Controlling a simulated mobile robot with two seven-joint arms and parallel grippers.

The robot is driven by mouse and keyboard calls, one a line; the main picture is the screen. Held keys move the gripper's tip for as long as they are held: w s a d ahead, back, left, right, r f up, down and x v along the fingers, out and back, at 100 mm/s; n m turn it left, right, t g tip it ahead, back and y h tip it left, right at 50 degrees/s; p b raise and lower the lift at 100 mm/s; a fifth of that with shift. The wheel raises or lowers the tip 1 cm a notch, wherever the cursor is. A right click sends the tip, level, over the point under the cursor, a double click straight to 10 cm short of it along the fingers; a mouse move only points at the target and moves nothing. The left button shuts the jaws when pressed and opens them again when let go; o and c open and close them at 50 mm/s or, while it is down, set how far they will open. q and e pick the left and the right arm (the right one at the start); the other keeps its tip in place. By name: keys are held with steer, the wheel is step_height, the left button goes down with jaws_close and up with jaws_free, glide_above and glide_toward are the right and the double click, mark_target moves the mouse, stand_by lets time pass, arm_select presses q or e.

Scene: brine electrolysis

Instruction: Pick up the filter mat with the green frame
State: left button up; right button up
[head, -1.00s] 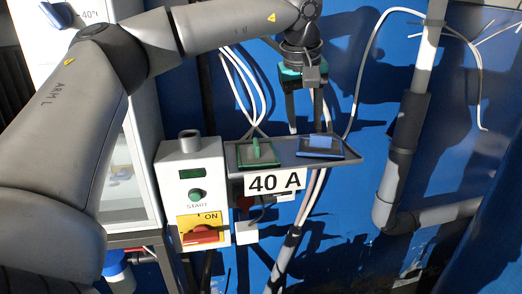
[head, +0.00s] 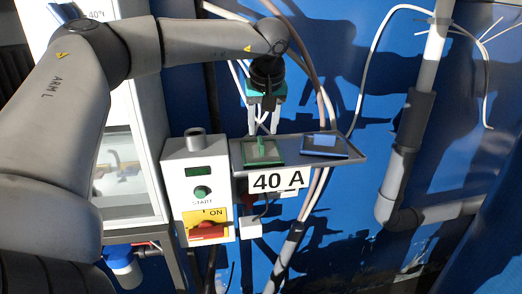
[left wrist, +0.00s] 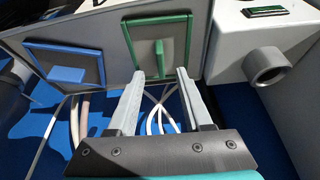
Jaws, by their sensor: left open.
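The green-framed filter mat (head: 263,153) lies on the left part of a grey shelf (head: 356,156), with a green grip tab standing up from its middle. It also shows in the left wrist view (left wrist: 177,47), ahead of the fingertips. My left gripper (head: 263,128) is open above the mat, fingers pointing down. In the left wrist view its two fingers (left wrist: 157,82) are apart with nothing between them, and the tab stands roughly in line with the gap. The head view does not clearly show whether the fingers reach the tab. My right gripper is not in view.
A blue-framed mat (head: 325,146) with a blue tab lies to the right on the same shelf. A grey control box (head: 198,175) with a round stub on top stands close left. Cables hang behind the shelf, and a thick grey pipe (head: 398,170) runs at the right.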

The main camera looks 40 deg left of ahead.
mark_target(261, 140)
arm_select(q)
steer(key=shift+p+x, duration=0.7)
steer(key=shift+x, duration=1.9)
steer(key=shift+w+a+r, duration=0.15)
steer(key=shift+a, duration=0.05)
jaws_close()
